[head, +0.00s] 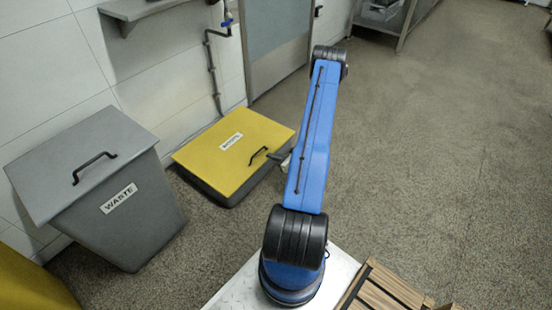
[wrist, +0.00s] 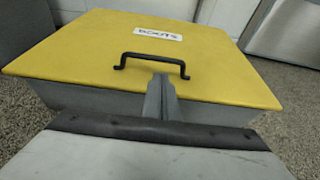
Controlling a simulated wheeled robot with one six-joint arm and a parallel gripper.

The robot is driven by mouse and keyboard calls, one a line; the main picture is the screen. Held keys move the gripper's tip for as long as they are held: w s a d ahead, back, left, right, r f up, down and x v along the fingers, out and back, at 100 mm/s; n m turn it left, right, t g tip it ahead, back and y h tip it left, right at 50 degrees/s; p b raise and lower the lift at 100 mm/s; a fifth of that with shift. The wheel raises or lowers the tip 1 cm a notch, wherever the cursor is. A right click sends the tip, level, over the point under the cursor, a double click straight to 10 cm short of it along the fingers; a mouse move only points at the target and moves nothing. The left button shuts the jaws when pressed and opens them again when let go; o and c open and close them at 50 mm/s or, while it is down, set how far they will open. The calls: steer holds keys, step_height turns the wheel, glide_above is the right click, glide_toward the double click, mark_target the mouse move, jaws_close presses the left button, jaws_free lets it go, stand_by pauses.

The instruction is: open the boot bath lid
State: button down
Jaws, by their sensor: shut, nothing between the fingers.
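The boot bath is a low grey box (wrist: 90,100) with a flat yellow lid (head: 222,150) lying shut on it. The lid also fills much of the wrist view (wrist: 80,58). It carries a white "BOOTS" label (head: 231,142) and a black bar handle (head: 258,155) near its front edge. The handle shows whole in the wrist view (wrist: 153,60). My gripper (wrist: 160,82) is shut and empty, its fingertips just in front of the handle's right half; contact cannot be told. In the head view my arm mostly hides the gripper.
A grey waste bin (head: 140,215) with its own handled lid stands left of the boot bath. A tiled wall (head: 140,65) with a blue-handled tap pipe (head: 211,70) is behind. A door (head: 275,40) is further back. Open floor (head: 430,150) lies to the right.

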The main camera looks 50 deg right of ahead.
mark_target(266, 159)
steer(key=shift+x, duration=2.2)
steer(key=shift+r, duration=0.15)
